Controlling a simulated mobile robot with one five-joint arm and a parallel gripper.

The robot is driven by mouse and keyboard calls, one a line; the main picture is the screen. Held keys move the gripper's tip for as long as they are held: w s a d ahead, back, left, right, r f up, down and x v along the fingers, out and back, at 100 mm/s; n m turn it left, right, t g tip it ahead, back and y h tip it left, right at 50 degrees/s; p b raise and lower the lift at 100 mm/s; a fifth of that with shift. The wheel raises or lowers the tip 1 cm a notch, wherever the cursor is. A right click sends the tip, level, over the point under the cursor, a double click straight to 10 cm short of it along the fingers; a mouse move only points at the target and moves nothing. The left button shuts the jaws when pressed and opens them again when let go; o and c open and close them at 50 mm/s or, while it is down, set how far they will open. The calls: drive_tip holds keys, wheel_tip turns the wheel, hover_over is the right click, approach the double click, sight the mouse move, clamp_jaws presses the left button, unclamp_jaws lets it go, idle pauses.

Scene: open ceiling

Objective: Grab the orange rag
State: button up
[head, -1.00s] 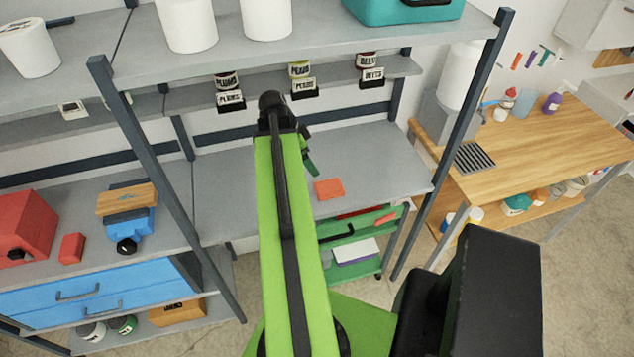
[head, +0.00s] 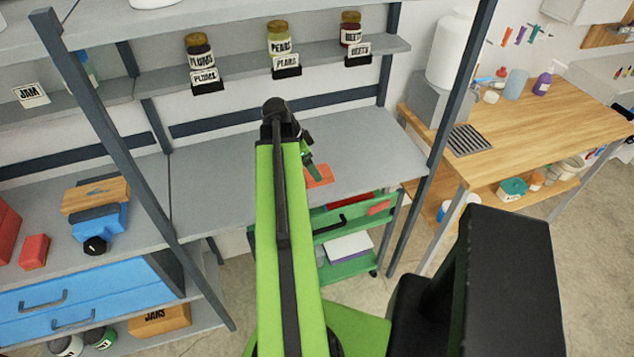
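The orange rag (head: 322,175) is a small flat square on the grey worktop, just right of my green arm and near the worktop's front edge. My gripper (head: 312,163) is at the far end of the arm, mostly hidden behind the arm's dark end joint. One green finger shows and overlaps the left part of the rag in the picture. I cannot tell whether it touches the rag, or whether the gripper is open or shut.
A shelf above the worktop holds jars of plums (head: 199,54), pears (head: 281,42) and beets (head: 351,28). A dark upright post (head: 447,135) stands right of the rag. A green cart (head: 350,250) is below. The worktop right of the rag is clear.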

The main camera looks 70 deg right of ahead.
drive_tip(key=b+x, duration=0.5)
drive_tip(key=shift+s+a+f, duration=0.1)
drive_tip(key=shift+f, duration=0.1)
drive_tip(key=shift+r, duration=0.2)
drive_tip(key=shift+f, duration=0.15)
drive_tip(key=c, duration=1.5)
drive_tip(key=shift+o, duration=0.2)
